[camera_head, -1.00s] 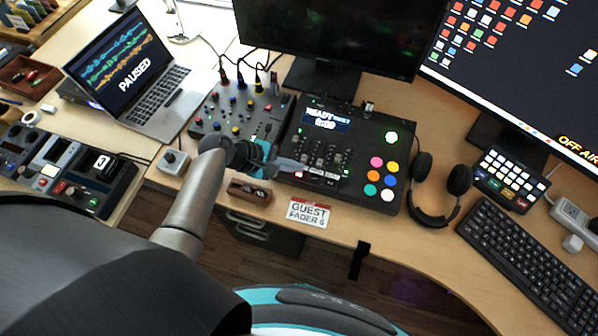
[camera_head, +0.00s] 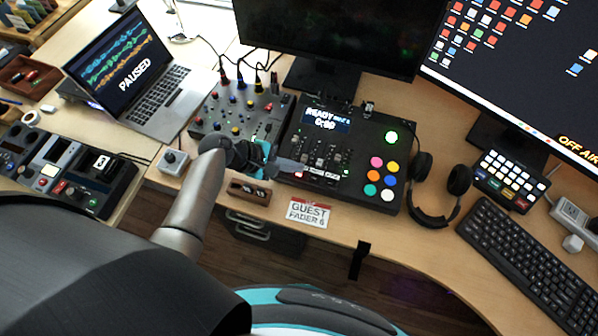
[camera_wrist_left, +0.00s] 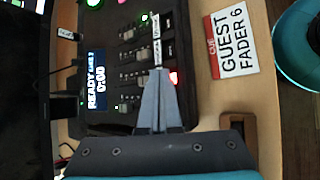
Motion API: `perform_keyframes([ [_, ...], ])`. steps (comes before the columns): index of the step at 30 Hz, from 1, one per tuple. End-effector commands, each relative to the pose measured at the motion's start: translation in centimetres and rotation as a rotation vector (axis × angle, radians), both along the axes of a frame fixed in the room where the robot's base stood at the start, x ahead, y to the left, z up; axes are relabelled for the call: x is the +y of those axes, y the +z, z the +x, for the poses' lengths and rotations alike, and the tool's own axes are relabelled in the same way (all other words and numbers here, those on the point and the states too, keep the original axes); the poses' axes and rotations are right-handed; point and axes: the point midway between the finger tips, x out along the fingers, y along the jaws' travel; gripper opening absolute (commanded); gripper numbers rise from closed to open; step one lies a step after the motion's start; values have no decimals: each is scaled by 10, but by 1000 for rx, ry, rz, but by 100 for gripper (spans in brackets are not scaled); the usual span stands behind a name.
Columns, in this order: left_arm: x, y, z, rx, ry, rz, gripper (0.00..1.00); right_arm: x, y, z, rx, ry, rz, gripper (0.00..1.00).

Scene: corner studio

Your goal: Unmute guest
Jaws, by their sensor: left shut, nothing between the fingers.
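The black mixer console (camera_head: 372,130) stands on the desk with a screen (camera_head: 325,121) reading READY 0:00, which also shows in the wrist view (camera_wrist_left: 97,80). Its faders (camera_head: 325,157) stand in a row near its front left. A red-lit button (camera_head: 299,174) glows at the front edge; in the wrist view it (camera_wrist_left: 174,77) is right beside my fingertips. A white sign (camera_head: 310,213) reads GUEST FADER 6, also in the wrist view (camera_wrist_left: 233,40). My left gripper (camera_head: 303,167) is shut and empty, low over the console's front left; its fingertips (camera_wrist_left: 159,72) hide part of the strip. Contact is unclear. My right gripper is out of view.
A smaller mixer (camera_head: 240,112) with coloured knobs is left of the console. A laptop (camera_head: 130,75) reads PAUSED. A small wooden holder (camera_head: 249,192) sits below my gripper. Headphones (camera_head: 436,210) and a keyboard (camera_head: 530,265) are at right. Bare desk surrounds the sign.

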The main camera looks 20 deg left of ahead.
Motion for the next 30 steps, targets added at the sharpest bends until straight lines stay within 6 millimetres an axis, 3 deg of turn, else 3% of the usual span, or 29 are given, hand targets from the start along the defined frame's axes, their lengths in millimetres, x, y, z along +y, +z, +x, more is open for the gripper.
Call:
perform_keyframes([
  [30, 0, -13, 0, -1, -1, 0, 0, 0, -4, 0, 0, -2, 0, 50],
])
